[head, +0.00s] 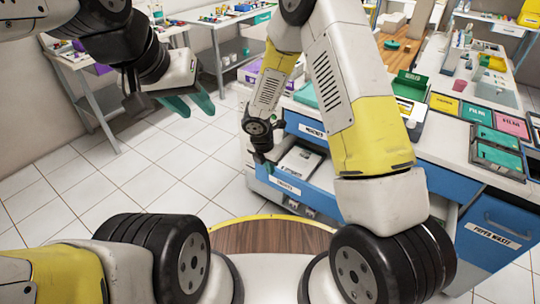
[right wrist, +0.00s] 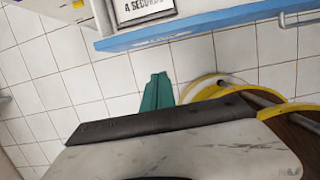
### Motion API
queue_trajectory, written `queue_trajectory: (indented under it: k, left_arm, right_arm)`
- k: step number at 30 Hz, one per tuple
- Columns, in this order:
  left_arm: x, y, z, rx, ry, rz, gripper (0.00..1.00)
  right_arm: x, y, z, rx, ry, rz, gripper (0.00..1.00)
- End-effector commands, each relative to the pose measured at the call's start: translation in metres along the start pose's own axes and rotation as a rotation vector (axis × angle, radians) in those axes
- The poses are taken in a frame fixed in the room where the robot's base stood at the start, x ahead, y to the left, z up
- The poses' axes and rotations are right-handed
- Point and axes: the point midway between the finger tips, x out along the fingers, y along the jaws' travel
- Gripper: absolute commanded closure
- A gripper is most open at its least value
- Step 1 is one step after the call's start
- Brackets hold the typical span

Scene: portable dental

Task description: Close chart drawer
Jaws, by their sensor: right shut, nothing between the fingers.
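The chart drawer, a blue-fronted drawer with a white label (head: 287,187), stands pulled out from the blue and white cabinet at the centre right. White items lie inside it. My right gripper (head: 262,168) has teal fingers pressed together and is empty. It hangs at the left end of the drawer front; whether it touches cannot be told. In the right wrist view its shut fingers (right wrist: 157,92) lie below the blue drawer edge (right wrist: 205,25) in the picture. My left gripper (head: 190,104) is open and empty over the floor at the upper left, far from the drawer.
Another blue drawer front (head: 313,132) is above the chart drawer. The countertop carries colored folders (head: 478,114) and a green box (head: 410,85). A blue cabinet door (head: 492,240) is at the lower right. Tables (head: 90,70) stand at the back left. The tiled floor (head: 150,180) is clear.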

Motion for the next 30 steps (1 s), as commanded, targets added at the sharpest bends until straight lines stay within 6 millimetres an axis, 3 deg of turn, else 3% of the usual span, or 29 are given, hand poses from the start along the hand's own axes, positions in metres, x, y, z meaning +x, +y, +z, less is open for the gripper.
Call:
queue_trajectory:
  k: [5,17,24,30]
  left_arm:
    - [0.0,0.0,0.0,0.0,0.0,0.0,0.64]
    - [0.0,0.0,0.0,0.0,0.0,0.0,0.64]
    - [0.0,0.0,0.0,0.0,0.0,0.0,0.64]
    - [0.0,0.0,0.0,0.0,0.0,0.0,0.64]
  right_arm:
    - [0.019,0.0,-0.001,-0.005,0.001,-0.003,1.0]
    - [0.103,-0.001,-0.001,-0.005,0.001,-0.004,1.0]
    - [0.108,0.0,0.031,0.004,0.0,0.0,1.0]
    - [0.109,0.0,0.039,0.0,0.0,0.0,1.0]
